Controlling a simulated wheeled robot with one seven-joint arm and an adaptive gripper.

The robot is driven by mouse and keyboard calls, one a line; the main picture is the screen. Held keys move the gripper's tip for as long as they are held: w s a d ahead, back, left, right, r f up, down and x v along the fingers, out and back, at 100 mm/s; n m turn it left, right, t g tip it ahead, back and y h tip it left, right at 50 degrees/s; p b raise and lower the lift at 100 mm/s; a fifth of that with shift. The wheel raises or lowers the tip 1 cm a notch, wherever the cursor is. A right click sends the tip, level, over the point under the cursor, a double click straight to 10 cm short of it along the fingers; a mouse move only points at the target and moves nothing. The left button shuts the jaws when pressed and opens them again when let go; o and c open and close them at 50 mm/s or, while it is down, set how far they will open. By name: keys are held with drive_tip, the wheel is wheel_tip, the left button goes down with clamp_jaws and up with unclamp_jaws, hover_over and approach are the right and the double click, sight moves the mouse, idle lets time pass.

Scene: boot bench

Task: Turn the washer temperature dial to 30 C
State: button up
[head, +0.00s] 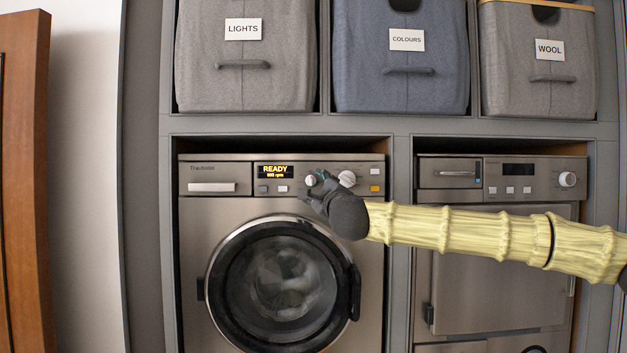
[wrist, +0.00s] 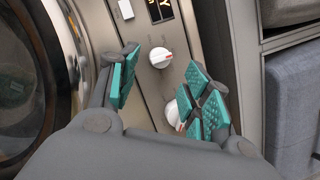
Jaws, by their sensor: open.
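The washer (head: 215,225) stands in the left bay with its round door shut and laundry behind the glass. Its display (head: 274,171) reads READY with a smaller line below. My gripper (wrist: 160,84) is open and empty, close to the panel. The temperature labels are not readable.
Bins marked LIGHTS (head: 243,60), COLOURS (head: 400,65) and WOOL (head: 540,70) sit on the shelf above. The washer door handle (head: 355,292) sticks out below my gripper.

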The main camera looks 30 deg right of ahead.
sight(313, 182)
drive_tip(key=shift+p+x, duration=0.8)
drive_tip(key=shift+x, duration=1.75)
drive_tip(key=c, duration=1)
